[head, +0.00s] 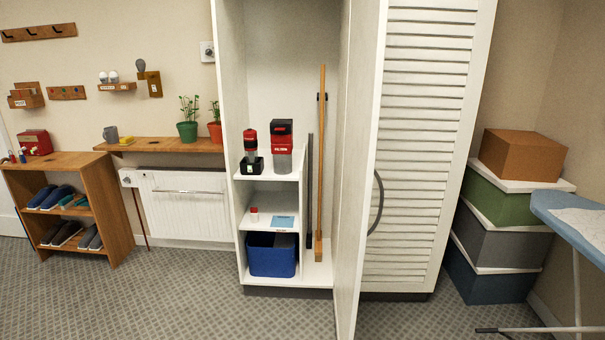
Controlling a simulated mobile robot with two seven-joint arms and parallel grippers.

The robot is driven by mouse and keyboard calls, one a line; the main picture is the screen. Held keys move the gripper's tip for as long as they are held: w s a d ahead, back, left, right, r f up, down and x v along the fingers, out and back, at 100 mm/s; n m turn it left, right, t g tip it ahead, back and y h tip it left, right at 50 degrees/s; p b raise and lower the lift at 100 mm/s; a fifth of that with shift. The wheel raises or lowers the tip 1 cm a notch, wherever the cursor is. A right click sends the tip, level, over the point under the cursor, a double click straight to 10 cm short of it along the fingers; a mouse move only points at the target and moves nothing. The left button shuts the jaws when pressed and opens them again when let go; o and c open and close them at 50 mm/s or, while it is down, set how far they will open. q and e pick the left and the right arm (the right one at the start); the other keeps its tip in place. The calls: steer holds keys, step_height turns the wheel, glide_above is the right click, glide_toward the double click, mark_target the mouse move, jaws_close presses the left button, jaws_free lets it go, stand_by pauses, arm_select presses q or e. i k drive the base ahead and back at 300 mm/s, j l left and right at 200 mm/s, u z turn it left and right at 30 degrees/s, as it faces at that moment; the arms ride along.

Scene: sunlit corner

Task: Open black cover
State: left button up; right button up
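In the head view, a tall white cabinet (228,200) stands with one door (360,200) open. On its upper inner shelf is a clear-grey container with a red band and a black cover (281,127) on top; the cover appears closed. Left of it stand a red-and-black item (250,140) and a small black box (251,166) with a pale label. I cannot tell for certain which black part is the task's cover. Neither of my grippers shows in this view.
The open door juts toward me, right of the shelves. A long wooden handle (321,150) leans inside the cabinet. A blue bin (271,257) sits at the bottom. Stacked boxes (500,212) and an ironing board (570,208) stand at right. The floor in front is clear.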

mark_target(282, 126)
steer(key=i+u, duration=0.35)
steer(key=i, duration=0.3)
steer(key=i+l+u, duration=0.15)
steer(key=i+u, duration=0.2)
steer(key=i, duration=0.25)
steer(key=i+j, duration=0.15)
steer(key=i, duration=0.25)
steer(key=i+j, duration=0.15)
steer(key=i, duration=0.25)
steer(key=i+j+z, duration=0.1)
steer(key=i, duration=0.35)
steer(key=i+j+z, duration=0.2)
steer(key=i+j, duration=0.25)
